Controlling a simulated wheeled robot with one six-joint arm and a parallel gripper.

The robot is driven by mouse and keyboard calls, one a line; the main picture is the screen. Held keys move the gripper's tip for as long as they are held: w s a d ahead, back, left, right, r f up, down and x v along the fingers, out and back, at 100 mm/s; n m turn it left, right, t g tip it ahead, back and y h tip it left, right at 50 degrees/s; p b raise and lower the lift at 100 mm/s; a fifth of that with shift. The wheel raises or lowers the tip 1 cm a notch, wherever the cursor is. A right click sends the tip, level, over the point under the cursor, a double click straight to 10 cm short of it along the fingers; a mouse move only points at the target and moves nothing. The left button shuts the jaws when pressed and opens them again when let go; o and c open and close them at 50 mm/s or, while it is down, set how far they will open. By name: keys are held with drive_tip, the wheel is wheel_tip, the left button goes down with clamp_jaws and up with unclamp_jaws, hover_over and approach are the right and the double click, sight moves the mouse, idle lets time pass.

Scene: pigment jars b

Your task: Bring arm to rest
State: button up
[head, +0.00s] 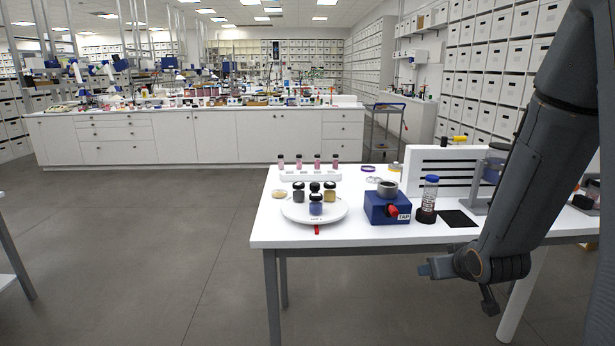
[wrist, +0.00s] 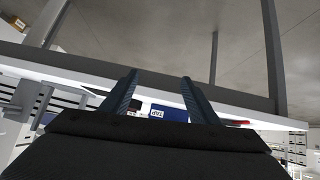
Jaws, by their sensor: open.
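My arm comes down on the right of the head view, in front of the white table (head: 362,236). My gripper (head: 428,269) is at its lower end, below the tabletop and clear of it. In the wrist view, the two fingers of my gripper (wrist: 160,80) are apart with nothing between them. The table edge (wrist: 235,112) and part of a blue device (wrist: 169,112) show beyond the fingers, turned over.
On the table, a round white plate (head: 290,212) carries several dark-lidded jars. A white rack (head: 310,176) with pink vials, the blue device (head: 378,207) and a tube in a dark stand (head: 428,202) stand nearby. Open floor (head: 150,260) lies left.

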drive_tip(key=s+a+g, duration=0.4)
drive_tip(key=s+a, duration=0.2)
drive_tip(key=s, duration=0.4)
drive_tip(key=s+a+r+g, duration=0.1)
drive_tip(key=s+a+g, duration=0.4)
drive_tip(key=s, duration=0.6)
drive_tip(key=shift+a+m+y, duration=0.3)
drive_tip(key=shift+a, duration=0.9)
